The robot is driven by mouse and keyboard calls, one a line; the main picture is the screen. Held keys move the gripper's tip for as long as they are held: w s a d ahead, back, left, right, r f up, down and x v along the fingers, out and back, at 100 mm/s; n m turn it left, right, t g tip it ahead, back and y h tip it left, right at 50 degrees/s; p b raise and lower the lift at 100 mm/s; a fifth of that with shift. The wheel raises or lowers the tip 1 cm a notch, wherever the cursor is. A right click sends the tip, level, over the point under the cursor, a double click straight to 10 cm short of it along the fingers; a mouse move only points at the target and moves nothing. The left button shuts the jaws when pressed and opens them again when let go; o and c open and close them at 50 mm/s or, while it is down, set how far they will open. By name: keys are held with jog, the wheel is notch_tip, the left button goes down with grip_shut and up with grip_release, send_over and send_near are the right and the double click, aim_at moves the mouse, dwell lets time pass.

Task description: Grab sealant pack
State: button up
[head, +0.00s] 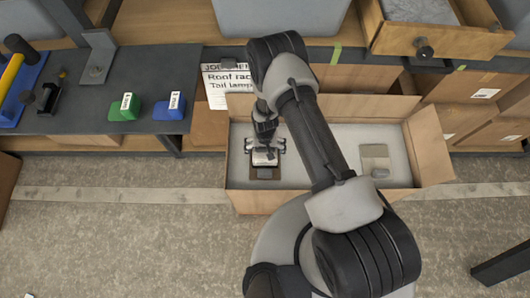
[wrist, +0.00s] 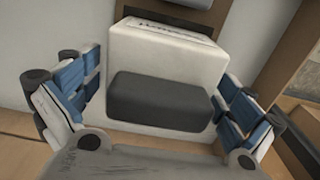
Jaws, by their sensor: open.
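My gripper (head: 264,157) reaches down into the left part of an open cardboard box (head: 300,200). It is open. In the wrist view its blue-padded fingers (wrist: 160,95) stand on either side of a white block (wrist: 190,57) with dark lettering on its top edge. A dark grey block-like part (wrist: 158,101) shows in front of the white one. I see no clear contact with the fingers. In the head view my gripper mostly covers what is below it. A beige flat pack (head: 375,160) lies in the box's right part. I cannot tell which is the sealant pack.
A dark bench (head: 70,100) at left holds a green block (head: 124,108), a blue block (head: 170,107) and tools. A printed sheet (head: 225,82) stands behind the box. An open wooden drawer (head: 435,42) juts out at upper right. Cardboard boxes (head: 490,95) stand below it.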

jog(key=shift+r, duration=0.1)
jog(key=c, duration=1.4)
